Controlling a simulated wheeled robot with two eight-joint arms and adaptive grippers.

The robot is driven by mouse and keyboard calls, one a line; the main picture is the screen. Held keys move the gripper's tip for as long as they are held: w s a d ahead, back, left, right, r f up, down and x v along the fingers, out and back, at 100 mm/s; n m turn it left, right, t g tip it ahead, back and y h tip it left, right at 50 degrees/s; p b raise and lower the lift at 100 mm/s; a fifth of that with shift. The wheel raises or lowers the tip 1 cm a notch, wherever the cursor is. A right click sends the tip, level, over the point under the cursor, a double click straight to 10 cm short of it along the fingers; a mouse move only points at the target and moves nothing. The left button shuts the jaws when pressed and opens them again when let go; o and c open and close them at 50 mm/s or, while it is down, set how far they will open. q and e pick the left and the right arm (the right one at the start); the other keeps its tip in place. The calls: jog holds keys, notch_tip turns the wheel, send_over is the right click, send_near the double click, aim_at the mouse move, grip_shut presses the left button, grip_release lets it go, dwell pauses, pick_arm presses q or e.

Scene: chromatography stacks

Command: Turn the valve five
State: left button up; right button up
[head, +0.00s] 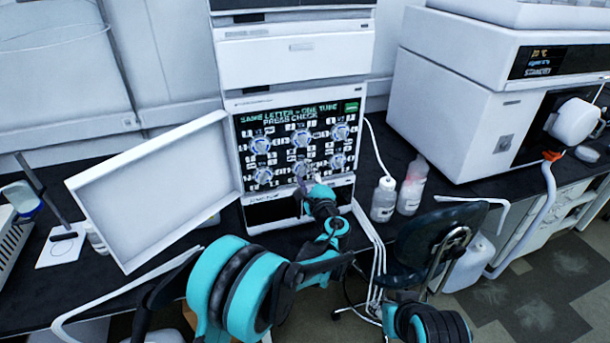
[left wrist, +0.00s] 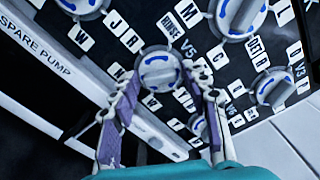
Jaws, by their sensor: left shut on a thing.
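Valve five is a round grey knob with blue marks (left wrist: 158,70), the middle knob of the lower row on the black valve panel (head: 281,170). A V5 label sits beside it in the left wrist view. White letter tags surround it; I cannot tell which one it points to. My left gripper (head: 311,186) reaches the panel's lower middle. In the left wrist view its two purple fingers (left wrist: 169,84) come in on either side of the knob, and it is shut on valve five. My right gripper is not in view.
Other knobs (left wrist: 241,15) sit close around valve five. A white open door (head: 150,190) stands left of the panel. Two bottles (head: 383,200) (head: 412,185) stand to the right on the dark bench, with white tubing nearby. A large white instrument (head: 455,115) is further right.

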pick_arm(q)
jog(key=shift+m, duration=0.3)
jog(key=o, duration=0.8)
jog(key=shift+s, duration=0.1)
jog(key=v, duration=1.2)
